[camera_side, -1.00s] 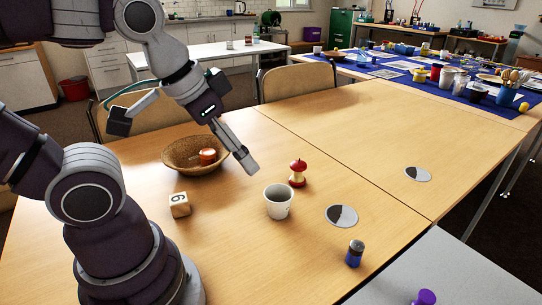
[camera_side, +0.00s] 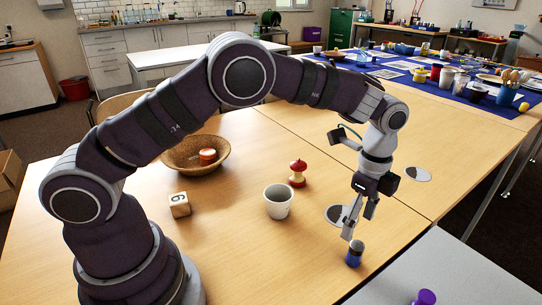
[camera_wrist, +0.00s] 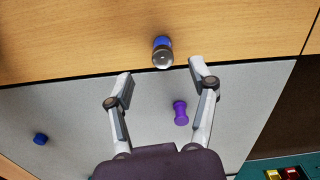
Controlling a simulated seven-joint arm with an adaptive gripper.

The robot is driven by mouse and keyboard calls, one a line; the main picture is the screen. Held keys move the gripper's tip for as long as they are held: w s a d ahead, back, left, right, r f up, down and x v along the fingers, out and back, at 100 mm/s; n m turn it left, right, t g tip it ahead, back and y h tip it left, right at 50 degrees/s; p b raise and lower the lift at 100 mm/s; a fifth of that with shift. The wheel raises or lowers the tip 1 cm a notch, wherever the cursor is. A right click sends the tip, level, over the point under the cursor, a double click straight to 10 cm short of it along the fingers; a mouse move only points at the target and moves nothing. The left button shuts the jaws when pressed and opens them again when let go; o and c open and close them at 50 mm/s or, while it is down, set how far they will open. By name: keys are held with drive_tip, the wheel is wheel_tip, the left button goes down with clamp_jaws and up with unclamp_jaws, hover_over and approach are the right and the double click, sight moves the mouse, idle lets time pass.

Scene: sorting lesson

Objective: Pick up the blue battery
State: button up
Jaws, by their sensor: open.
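The blue battery (camera_side: 354,254) stands upright on the wooden table near its front edge, with a dark and silvery upper part. In the wrist view the battery (camera_wrist: 162,50) is ahead of the fingertips, roughly centred between their lines. My gripper (camera_side: 358,224) points down just above the battery in the side view. I cannot tell whether a finger touches the battery.
A white cup (camera_side: 278,202), an apple core (camera_side: 298,174), a numbered cube (camera_side: 179,205) and a wicker bowl (camera_side: 184,160) stand left of my gripper. A black-and-white disc (camera_side: 338,212) lies behind it. A purple object (camera_wrist: 180,113) lies on the grey surface (camera_wrist: 75,115).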

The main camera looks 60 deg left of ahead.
sight(358, 244)
drive_tip(key=f, duration=0.6)
drive_tip(key=shift+w+d, duration=0.1)
drive_tip(key=shift+d, duration=0.3)
drive_tip(key=shift+r, duration=0.1)
clamp_jaws()
